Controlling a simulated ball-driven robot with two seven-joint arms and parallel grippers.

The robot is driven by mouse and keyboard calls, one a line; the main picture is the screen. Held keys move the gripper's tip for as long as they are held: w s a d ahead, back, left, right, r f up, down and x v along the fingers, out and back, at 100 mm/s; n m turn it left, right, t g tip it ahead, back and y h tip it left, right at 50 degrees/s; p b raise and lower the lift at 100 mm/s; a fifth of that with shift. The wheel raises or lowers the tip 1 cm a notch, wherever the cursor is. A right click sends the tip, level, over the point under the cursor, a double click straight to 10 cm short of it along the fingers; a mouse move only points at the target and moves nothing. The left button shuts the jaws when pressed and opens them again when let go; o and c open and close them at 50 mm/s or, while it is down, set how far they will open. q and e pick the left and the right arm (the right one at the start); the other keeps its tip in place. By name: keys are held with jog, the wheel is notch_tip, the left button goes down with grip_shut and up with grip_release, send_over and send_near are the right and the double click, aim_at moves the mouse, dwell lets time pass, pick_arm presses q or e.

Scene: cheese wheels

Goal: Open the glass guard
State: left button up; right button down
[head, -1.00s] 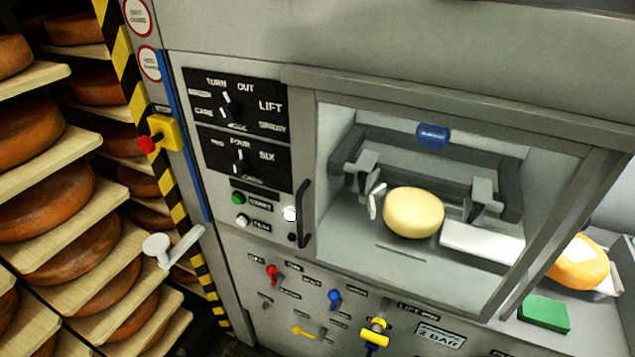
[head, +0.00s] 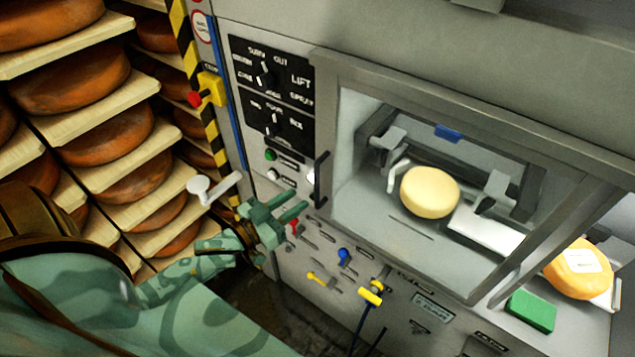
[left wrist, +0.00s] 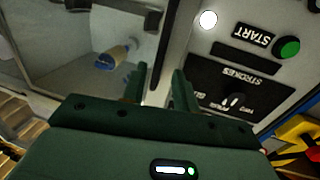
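The glass guard (head: 375,232) is a framed clear pane on the front of the grey machine, and it appears shut. Its upright black handle (head: 319,180) is on the left edge. My left gripper (head: 293,202) is green, open and empty, just below and left of the handle, with fingers pointing toward the panel. In the left wrist view, its two fingers (left wrist: 160,88) are apart and the dark handle (left wrist: 160,48) shows ahead between them; I cannot tell the remaining gap. A pale cheese wheel (head: 430,192) sits behind the glass. My right gripper is out of view.
The black dial panel (head: 271,90) and a green button (head: 270,155) are above the gripper. A white lever (head: 215,188), red lever (head: 293,228) and blue lever (head: 343,256) stick out nearby. Shelves of cheese (head: 100,140) stand left. A green block (head: 531,311) lies at right.

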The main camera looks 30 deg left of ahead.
aim_at(315, 187)
pick_arm(q)
jog(key=x, duration=0.7)
jog(key=shift+w+d+f, duration=0.1)
jog(key=shift+w, duration=0.3)
grip_shut()
